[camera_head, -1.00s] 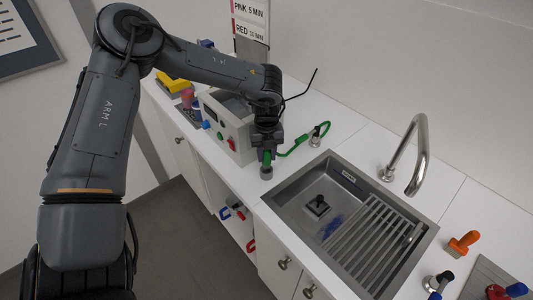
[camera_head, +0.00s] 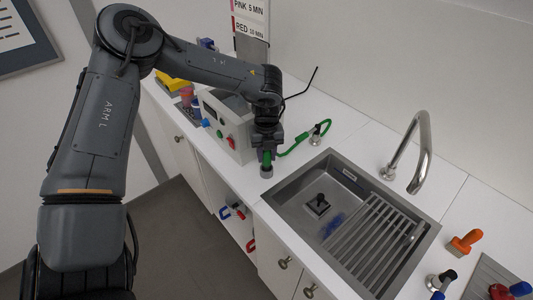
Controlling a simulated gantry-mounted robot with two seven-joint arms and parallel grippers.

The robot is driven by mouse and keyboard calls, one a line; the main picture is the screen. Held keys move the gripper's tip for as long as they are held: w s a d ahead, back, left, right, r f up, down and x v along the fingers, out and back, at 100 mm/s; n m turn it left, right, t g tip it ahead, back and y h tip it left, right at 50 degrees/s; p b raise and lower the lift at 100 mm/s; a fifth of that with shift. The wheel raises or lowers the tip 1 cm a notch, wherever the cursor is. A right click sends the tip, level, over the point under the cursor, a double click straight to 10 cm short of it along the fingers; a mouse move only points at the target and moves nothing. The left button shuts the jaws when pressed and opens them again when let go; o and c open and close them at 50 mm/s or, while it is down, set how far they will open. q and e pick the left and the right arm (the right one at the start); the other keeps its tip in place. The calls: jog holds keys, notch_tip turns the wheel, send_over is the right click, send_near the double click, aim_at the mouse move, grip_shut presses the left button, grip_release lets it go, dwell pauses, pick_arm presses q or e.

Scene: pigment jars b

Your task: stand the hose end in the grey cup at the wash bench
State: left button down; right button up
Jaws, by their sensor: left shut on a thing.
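The green hose (camera_head: 297,145) runs from a fitting (camera_head: 315,139) on the counter left of the sink and curves to my left gripper (camera_head: 266,153). My left gripper points down and is shut on the hose end (camera_head: 266,160), which hangs upright. The small grey cup (camera_head: 266,172) stands on the counter near its front edge, directly under the hose end. The hose end meets the cup's top in this view; I cannot tell how far inside it is. My right gripper is out of view.
The steel sink (camera_head: 283,202) with its ribbed drainer and tap (camera_head: 423,155) lies to the right. A grey box with coloured knobs (camera_head: 238,130) stands close on the left. Orange-handled (camera_head: 465,241) and other tools sit at far right.

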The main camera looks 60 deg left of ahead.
pick_arm(q)
jog(key=shift+f+b, duration=0.3)
jog(key=shift+f, duration=0.1)
jog(key=c, duration=0.7)
grip_release()
jog(key=shift+r, duration=0.1)
notch_tip(320, 180, up, 11)
jog(key=shift+f+p, duration=0.1)
jog(key=shift+p, duration=0.7)
